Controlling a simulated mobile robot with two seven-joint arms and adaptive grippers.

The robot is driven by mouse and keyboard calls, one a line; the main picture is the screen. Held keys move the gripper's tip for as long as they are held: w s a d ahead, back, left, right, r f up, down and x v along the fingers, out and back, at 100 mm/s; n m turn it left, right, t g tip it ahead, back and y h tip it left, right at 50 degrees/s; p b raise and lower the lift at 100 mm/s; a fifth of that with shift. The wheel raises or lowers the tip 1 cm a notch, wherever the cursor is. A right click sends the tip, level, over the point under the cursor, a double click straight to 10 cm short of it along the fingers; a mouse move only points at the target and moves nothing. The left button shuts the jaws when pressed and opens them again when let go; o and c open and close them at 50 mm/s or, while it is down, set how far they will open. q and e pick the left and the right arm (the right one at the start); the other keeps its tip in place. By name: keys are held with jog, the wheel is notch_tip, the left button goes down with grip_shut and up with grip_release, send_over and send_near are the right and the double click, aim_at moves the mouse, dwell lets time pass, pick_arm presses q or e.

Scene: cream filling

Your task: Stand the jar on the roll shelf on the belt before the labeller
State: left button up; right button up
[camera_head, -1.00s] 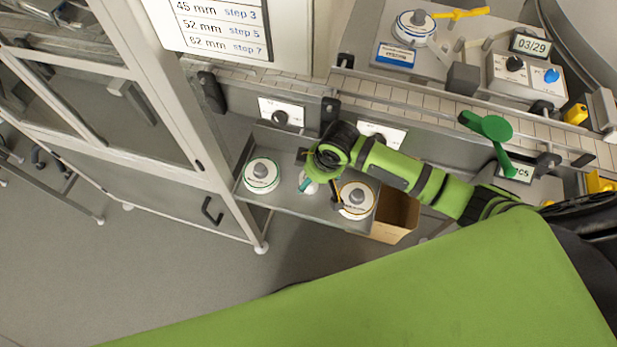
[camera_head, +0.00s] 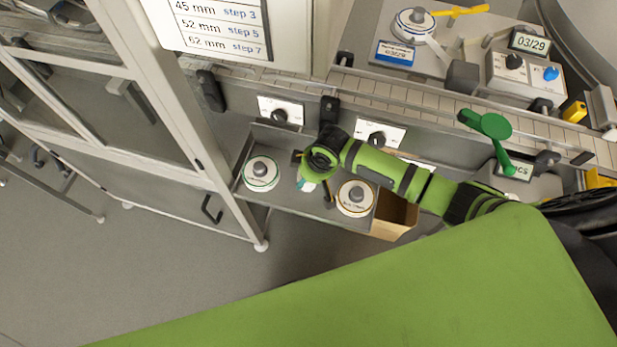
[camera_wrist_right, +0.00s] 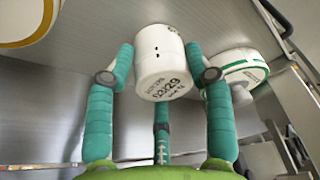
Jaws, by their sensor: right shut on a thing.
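The jar (camera_wrist_right: 160,50) is small and white with dark print. In the right wrist view it sits between the teal fingers of my right gripper (camera_wrist_right: 160,68), which are shut on it. In the head view my right gripper (camera_head: 307,182) is over the roll shelf (camera_head: 285,198), between two label rolls, and mostly hides the jar. I cannot tell whether the jar still touches the shelf. The belt (camera_head: 430,98) runs behind and above the shelf. The labeller (camera_head: 460,50), with a blue-edged roll and a 03/29 display, stands behind the belt. My left gripper is out of view.
A green-edged roll (camera_head: 261,173) lies left of my gripper and an orange-edged roll (camera_head: 355,198) right of it. An open brown box (camera_head: 393,220) adjoins the shelf's right end. A framed cabinet (camera_head: 165,150) stands left. A green paddle (camera_head: 490,126) overhangs the belt.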

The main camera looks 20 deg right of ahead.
notch_tip(320, 180, up, 10)
dwell(0.6)
dwell(1.1)
